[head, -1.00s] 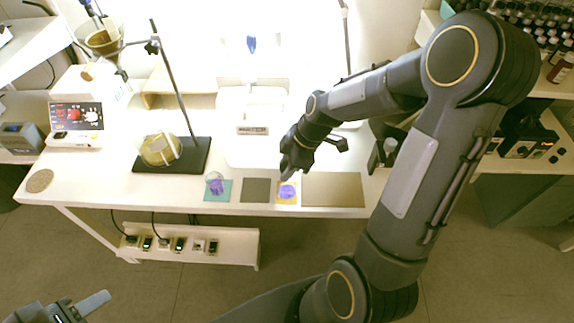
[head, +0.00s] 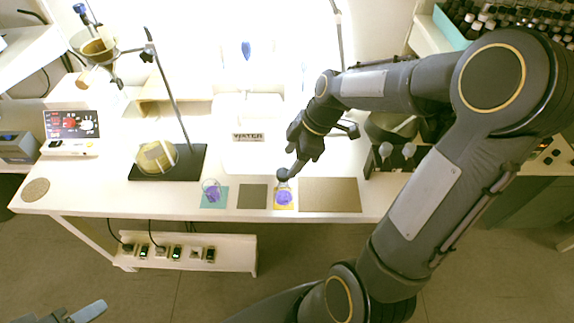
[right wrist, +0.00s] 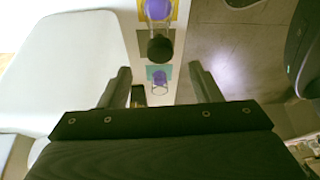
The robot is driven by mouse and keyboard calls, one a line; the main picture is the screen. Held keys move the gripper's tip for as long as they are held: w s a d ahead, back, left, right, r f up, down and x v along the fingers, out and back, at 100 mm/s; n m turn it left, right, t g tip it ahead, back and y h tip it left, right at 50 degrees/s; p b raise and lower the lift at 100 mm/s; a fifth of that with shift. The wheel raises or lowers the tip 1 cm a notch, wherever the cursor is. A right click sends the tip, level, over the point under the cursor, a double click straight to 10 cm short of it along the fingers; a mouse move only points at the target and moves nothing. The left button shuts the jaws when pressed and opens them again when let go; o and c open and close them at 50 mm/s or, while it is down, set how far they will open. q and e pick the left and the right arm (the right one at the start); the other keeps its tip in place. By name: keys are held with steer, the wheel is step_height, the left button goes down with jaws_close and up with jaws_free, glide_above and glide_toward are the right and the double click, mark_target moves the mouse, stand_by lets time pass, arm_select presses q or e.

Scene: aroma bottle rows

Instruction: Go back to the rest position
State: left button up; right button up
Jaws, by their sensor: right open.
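My right gripper (head: 297,162) is open and empty, above the back of the small mats on the bench. Its two fingers stand apart in the right wrist view (right wrist: 163,80). A glass bottle with purple contents (head: 284,197) stands on a yellow mat, just in front of the right gripper. Its dark round top (right wrist: 160,47) shows beyond and between the fingers in the right wrist view. A second purple bottle (head: 212,191) stands on a teal mat to the left. Part of my left gripper (head: 88,312) shows at the bottom left; its jaw gap is unclear.
A bare dark grey mat (head: 252,197) lies between the bottles, and a tan mat (head: 330,195) lies to the right. A stand with a black base (head: 190,165) holds a flask on the left. Dark-topped equipment (head: 392,155) stands right of my gripper.

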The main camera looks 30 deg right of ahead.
steer(key=shift+s+d+r, duration=0.1)
steer(key=shift+d+r, duration=0.1)
steer(key=shift+r, duration=0.4)
steer(key=s+a+r+m+t, duration=0.1)
steer(key=s+a+r+m, duration=0.2)
steer(key=s+m, duration=0.4)
steer(key=s+a+r+m+t, duration=0.2)
steer(key=s+a+r+m, duration=0.1)
steer(key=s+m, duration=0.4)
steer(key=shift+s+a+r+p, duration=0.2)
steer(key=shift+s+a+p, duration=0.2)
steer(key=shift+s, duration=0.35)
